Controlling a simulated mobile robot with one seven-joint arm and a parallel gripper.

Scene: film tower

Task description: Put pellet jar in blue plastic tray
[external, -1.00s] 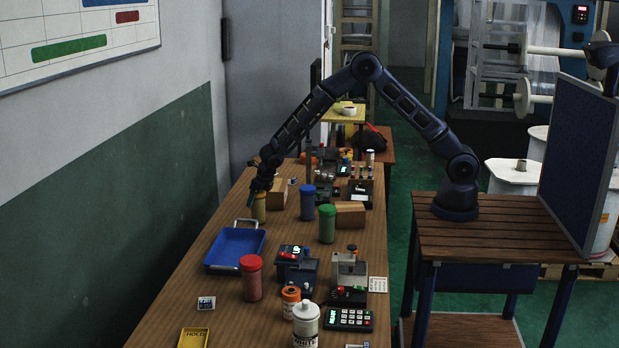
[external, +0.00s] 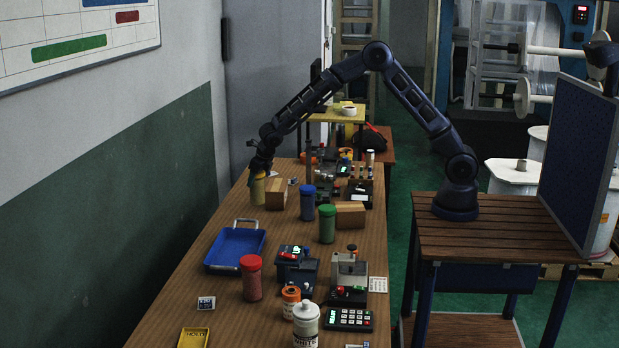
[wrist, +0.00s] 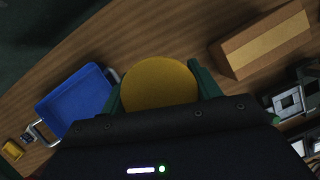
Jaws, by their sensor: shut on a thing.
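My gripper (external: 258,172) is shut on a pellet jar (external: 257,192) with a yellow lid, at the far left part of the bench. In the wrist view the round yellow lid (wrist: 158,84) sits between the two green fingers of my gripper (wrist: 160,92). The jar looks upright; its lower body is hidden in the wrist view. The blue plastic tray (external: 219,266) lies on the bench, nearer the external camera than the jar, and looks empty. It also shows at the left of the wrist view (wrist: 72,100).
A cardboard box (external: 276,193) stands just right of the held jar. Blue-lidded (external: 307,203), green-lidded (external: 326,224) and red-lidded (external: 251,278) jars stand nearby, the red one close to the tray's near right corner. Bare wood lies between the held jar and the tray.

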